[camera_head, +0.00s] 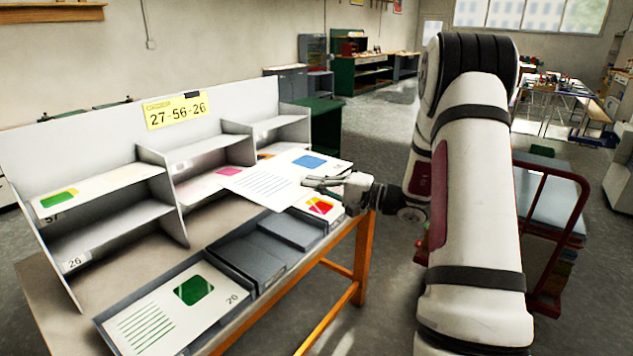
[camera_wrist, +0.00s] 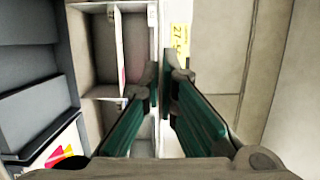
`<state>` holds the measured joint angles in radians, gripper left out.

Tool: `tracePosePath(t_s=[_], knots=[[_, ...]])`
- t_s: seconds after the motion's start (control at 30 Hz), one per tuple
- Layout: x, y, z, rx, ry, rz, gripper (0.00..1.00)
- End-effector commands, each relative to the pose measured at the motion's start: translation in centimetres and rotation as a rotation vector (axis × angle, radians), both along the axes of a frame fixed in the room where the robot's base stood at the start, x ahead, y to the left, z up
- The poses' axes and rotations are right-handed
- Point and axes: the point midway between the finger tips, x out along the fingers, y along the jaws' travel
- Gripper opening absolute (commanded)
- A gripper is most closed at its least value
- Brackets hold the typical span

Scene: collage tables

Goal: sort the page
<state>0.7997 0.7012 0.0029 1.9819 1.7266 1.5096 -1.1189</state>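My gripper (camera_head: 318,184) is shut on the near right edge of a white page (camera_head: 262,187) with a blue shape and printed lines. The page is held roughly flat in the air, in front of the sorting rack (camera_head: 85,150). In the wrist view, my fingers (camera_wrist: 160,88) are close together, with a thin white edge between them. The rack bears a yellow card (camera_head: 176,110) reading "27-56-26". A lower left shelf label (camera_head: 75,263) reads "26". The held page partly hides the right-hand shelves and a pink-marked page (camera_head: 212,181).
A grey tray (camera_head: 251,290) along the table's front holds a page with a green square (camera_head: 165,318), marked "20", at left. A page with a red and yellow shape (camera_head: 322,207) lies at its right end. The middle looks empty. A red-railed cart (camera_head: 548,200) stands right.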

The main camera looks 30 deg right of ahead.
Motion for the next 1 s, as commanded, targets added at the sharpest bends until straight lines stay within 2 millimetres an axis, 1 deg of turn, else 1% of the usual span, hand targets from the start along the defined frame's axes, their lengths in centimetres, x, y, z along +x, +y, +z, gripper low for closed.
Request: tracePosePath(t_s=[0.3,0.57,0.67,0.8,1.0], knots=[[-0.18,0.06,1.25,0.001,-0.001,0.0,0.0],[-0.07,0.05,1.14,-0.007,-0.004,0.0,0.0],[0.07,0.06,1.03,-0.082,-0.03,0.0,0.0],[0.16,0.08,0.84,-0.254,-0.092,0.0,0.0],[0.12,0.07,0.82,-0.444,-0.16,-0.001,0.0]])
